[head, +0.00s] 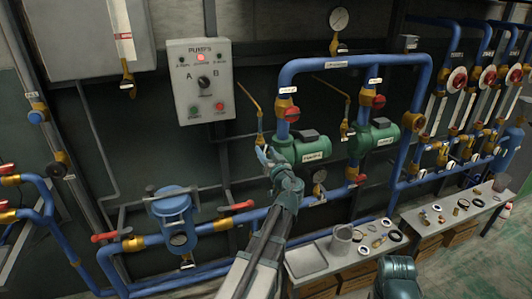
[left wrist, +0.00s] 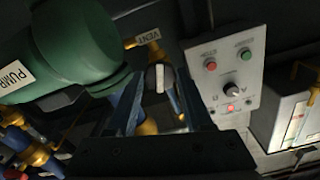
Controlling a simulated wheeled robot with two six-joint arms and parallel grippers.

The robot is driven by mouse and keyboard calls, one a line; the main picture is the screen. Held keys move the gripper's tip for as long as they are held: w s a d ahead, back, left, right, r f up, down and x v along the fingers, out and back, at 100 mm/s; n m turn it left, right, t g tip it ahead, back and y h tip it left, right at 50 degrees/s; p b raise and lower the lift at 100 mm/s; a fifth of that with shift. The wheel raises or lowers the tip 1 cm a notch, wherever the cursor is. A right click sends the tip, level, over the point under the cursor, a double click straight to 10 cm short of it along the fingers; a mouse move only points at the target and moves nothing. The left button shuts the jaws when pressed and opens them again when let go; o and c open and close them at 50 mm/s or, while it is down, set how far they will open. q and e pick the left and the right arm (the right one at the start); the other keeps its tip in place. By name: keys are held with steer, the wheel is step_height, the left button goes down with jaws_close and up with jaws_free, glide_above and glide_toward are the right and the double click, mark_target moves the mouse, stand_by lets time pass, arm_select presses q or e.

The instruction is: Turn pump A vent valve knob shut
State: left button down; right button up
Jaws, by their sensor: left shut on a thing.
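Pump A is the left green pump (head: 312,149), with a white label; its green body (left wrist: 75,45) fills the upper left of the left wrist view. A brass vent pipe rises beside it, and its "VENT" tag (left wrist: 148,38) shows in the wrist view. My left gripper (head: 264,155) is at the left end of pump A, on the vent line. In the wrist view its two fingers stand on either side of the pale vent valve knob (left wrist: 159,78), shut on it. The fingers hide part of the knob.
The pump control box (head: 200,82) hangs up and left of the gripper. Blue pipes (head: 290,72) frame the pumps, with a second green pump (head: 374,137) to the right. Below, a grey bench (head: 306,261) holds small parts. A blue strainer (head: 172,208) stands at left.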

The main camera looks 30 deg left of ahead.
arm_select(q)
steer(key=shift+m, duration=0.7)
steer(key=m, duration=0.4)
steer(key=shift+m, duration=0.4)
steer(key=m, duration=0.4)
steer(key=m, duration=0.3)
steer(key=shift+c, duration=2.1)
jaws_free()
